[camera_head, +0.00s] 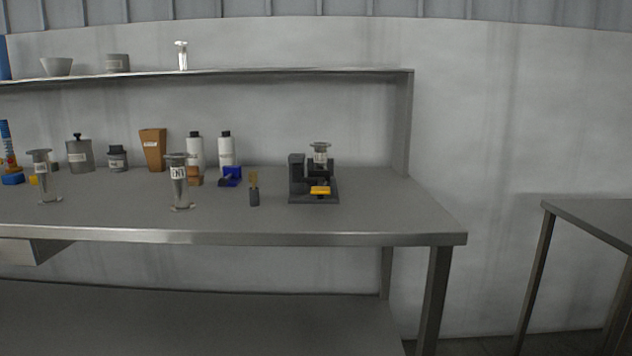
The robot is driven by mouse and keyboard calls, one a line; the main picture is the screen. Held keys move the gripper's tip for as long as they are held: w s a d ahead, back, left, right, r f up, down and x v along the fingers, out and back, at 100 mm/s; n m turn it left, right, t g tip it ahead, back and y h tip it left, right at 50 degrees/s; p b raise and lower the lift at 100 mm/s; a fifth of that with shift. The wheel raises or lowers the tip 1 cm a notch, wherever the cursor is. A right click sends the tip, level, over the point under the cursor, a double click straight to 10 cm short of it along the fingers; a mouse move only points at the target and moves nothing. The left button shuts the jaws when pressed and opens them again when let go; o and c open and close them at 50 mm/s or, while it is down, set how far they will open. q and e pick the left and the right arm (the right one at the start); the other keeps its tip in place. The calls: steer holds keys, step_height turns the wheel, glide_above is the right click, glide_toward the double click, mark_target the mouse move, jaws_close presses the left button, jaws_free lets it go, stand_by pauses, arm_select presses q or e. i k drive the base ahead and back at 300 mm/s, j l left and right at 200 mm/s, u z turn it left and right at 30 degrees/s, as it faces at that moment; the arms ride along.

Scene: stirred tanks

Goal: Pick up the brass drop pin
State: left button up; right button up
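A small upright piece with a brass-coloured top (253,180) and a dark grey cylindrical lower part (254,198) stands on the steel bench (350,222), left of a dark apparatus (297,180). It looks like the brass drop pin in a holder, but it is too small to be sure. The dark apparatus carries a clear cup (320,152) on top and an orange-yellow piece (320,190) low at its front. Neither of my grippers is in view.
A flared clear vessel (178,178) stands left of the pin, with another (42,175) further left. White bottles (227,150), a brown tapered container (153,150) and a blue item (232,173) stand behind. A shelf (300,71) overhangs. The bench's front strip and right end are clear.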

mark_target(253, 174)
steer(key=i+l, duration=0.35)
steer(key=i+l+u, duration=0.1)
steer(key=i+l, duration=0.25)
steer(key=l, duration=0.15)
steer(key=i+l, duration=0.3)
steer(key=l, duration=0.2)
